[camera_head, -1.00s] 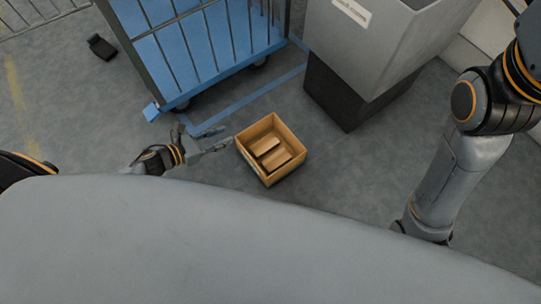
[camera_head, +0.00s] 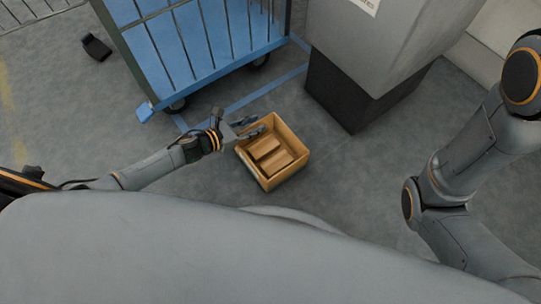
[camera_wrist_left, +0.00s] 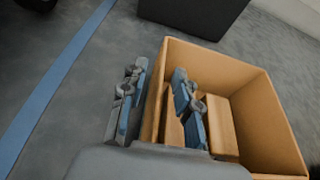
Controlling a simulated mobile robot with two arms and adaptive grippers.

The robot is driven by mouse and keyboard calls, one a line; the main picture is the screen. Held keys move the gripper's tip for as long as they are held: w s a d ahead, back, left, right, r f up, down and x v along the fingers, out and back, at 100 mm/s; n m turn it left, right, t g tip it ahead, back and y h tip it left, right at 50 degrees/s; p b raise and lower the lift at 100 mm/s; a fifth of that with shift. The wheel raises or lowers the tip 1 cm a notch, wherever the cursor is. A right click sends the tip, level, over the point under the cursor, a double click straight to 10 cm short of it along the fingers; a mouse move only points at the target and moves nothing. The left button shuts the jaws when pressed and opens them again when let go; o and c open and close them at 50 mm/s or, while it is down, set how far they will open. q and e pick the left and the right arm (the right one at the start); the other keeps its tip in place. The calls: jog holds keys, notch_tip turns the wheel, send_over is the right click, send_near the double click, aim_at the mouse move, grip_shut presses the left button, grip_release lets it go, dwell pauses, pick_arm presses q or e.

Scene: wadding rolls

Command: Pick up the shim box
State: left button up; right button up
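The shim box is an open-topped tan box (camera_head: 292,166) on the grey floor, with brown blocks (camera_head: 268,153) lying inside. My left gripper (camera_head: 251,130) is at the box's left wall in the head view. In the left wrist view the box (camera_wrist_left: 257,88) fills the right side. There the left gripper's fingers (camera_wrist_left: 160,105) are apart, one outside the left wall and one inside over the blocks, with the wall between them. A gap shows between the outer finger and the wall. My right gripper is out of view; only its arm shows at the right.
A blue cart with metal bars (camera_head: 205,62) stands behind and left of the box. A grey cabinet on a dark base (camera_head: 352,95) stands behind right. A small black object (camera_head: 96,47) lies far left. Blue tape (camera_head: 262,93) marks the floor. Floor right of the box is clear.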

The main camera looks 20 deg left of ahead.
pick_arm(q)
jog(key=shift+w+d, duration=0.1)
grip_shut()
jog(key=shift+r, duration=0.1)
dwell(0.3)
